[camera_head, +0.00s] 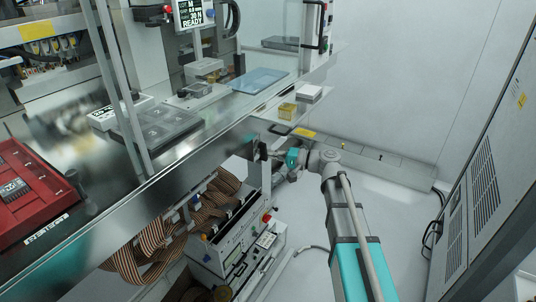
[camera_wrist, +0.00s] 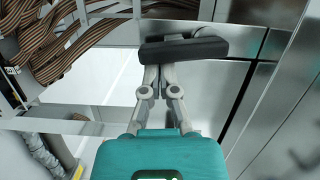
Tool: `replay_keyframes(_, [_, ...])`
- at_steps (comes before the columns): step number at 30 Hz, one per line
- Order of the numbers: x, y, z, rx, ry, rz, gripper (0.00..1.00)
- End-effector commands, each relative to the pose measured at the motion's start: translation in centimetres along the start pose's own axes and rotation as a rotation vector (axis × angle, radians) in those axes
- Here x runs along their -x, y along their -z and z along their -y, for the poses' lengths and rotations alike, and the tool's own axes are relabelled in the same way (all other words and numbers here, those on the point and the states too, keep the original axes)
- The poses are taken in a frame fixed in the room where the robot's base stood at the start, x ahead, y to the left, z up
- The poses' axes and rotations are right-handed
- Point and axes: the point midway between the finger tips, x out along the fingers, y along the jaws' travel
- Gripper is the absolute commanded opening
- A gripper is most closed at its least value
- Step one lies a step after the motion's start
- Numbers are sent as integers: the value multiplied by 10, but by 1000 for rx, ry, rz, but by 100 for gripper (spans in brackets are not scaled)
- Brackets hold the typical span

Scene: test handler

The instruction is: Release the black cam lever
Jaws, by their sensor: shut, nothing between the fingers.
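The black cam lever shows in the wrist view as a thick dark bar (camera_wrist: 190,49), lying nearly level across the picture and rising slightly to the right. My gripper (camera_wrist: 160,70) has its two grey fingers together, with nothing held between them. The fingers reach up to the lower left part of the bar, and the bar hides the fingertips. I cannot tell whether they touch it. In the head view my gripper (camera_head: 268,155) is at the side of the machine below the counter edge; the lever is too small to make out clearly there.
Brown striped ribbon cables (camera_wrist: 85,45) run at the upper left of the wrist view. In the head view, more ribbon cables (camera_head: 185,225) hang beneath the steel counter (camera_head: 215,125). A grey cabinet (camera_head: 490,170) stands at the right. White floor (camera_head: 410,210) is free around my arm.

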Motion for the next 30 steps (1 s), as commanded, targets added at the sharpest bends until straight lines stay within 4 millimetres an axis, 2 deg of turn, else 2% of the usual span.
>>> replay_keyframes(20, [1,0,0,0,0,1,0])
replay_keyframes(26, [11,0,0,0,0,2,0])
replay_keyframes(30, [25,1,1,0,0,2,0])
